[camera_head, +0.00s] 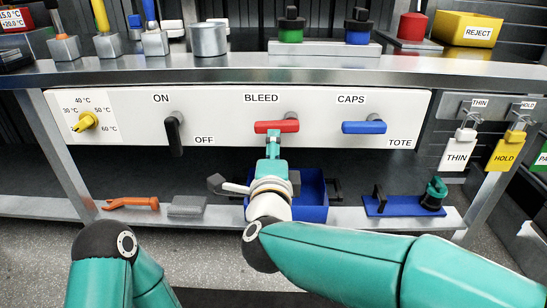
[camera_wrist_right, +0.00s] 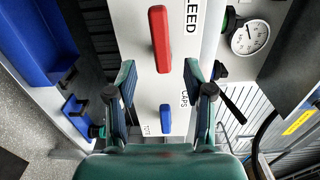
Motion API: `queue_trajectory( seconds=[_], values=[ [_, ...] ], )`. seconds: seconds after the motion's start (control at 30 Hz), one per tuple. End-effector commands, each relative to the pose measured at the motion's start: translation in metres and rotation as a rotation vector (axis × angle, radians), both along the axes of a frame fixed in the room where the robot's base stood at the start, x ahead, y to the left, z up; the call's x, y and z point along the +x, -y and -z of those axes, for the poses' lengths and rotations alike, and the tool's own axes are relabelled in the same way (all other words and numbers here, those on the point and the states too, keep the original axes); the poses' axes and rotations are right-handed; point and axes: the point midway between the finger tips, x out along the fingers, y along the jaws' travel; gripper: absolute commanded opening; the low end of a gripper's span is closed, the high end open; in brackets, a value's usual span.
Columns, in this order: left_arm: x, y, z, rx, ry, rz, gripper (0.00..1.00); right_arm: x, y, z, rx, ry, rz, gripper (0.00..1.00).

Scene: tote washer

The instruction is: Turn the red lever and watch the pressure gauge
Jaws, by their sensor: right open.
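The red lever (camera_head: 276,126) sits under the BLEED label on the white panel, its handle lying level and pointing left from its pivot. In the right wrist view the red lever (camera_wrist_right: 160,38) lies ahead of my fingers, its near end close to the gap between the tips. My right gripper (camera_head: 273,142) is just below and in front of the lever; in its wrist view the gripper (camera_wrist_right: 160,74) is open and empty. The white-faced pressure gauge (camera_wrist_right: 250,37) is at upper right of the wrist view; its reading is too small to tell. My left gripper is out of view.
The blue CAPS lever (camera_head: 364,127) is right of the red one; the black ON/OFF lever (camera_head: 174,133) and yellow dial (camera_head: 86,121) are left. A blue bin (camera_head: 313,205) and an orange tool (camera_head: 130,203) are on the lower shelf. The metal shelf edge (camera_head: 240,74) runs above the panel.

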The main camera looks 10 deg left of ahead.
Motion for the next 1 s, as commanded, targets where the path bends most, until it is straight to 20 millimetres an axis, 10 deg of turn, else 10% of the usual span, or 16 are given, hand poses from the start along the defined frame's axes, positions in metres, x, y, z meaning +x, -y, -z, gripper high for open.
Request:
queue_trajectory(
  seconds=[0.5, 0.67, 0.83, 1.0],
  values=[
    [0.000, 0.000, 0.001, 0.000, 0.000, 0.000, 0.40, -0.025, 0.004, 0.001, 0.002, -0.001, 0.002, 0.52],
    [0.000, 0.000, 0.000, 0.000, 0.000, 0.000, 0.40, -0.019, 0.007, 0.014, -0.037, -0.019, -0.001, 0.27],
    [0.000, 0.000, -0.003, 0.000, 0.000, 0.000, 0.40, 0.003, 0.035, 0.098, -0.267, -0.135, -0.046, 0.00],
    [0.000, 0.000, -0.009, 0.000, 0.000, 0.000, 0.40, -0.007, 0.096, 0.256, -0.627, -0.398, -0.219, 0.00]
  ],
)
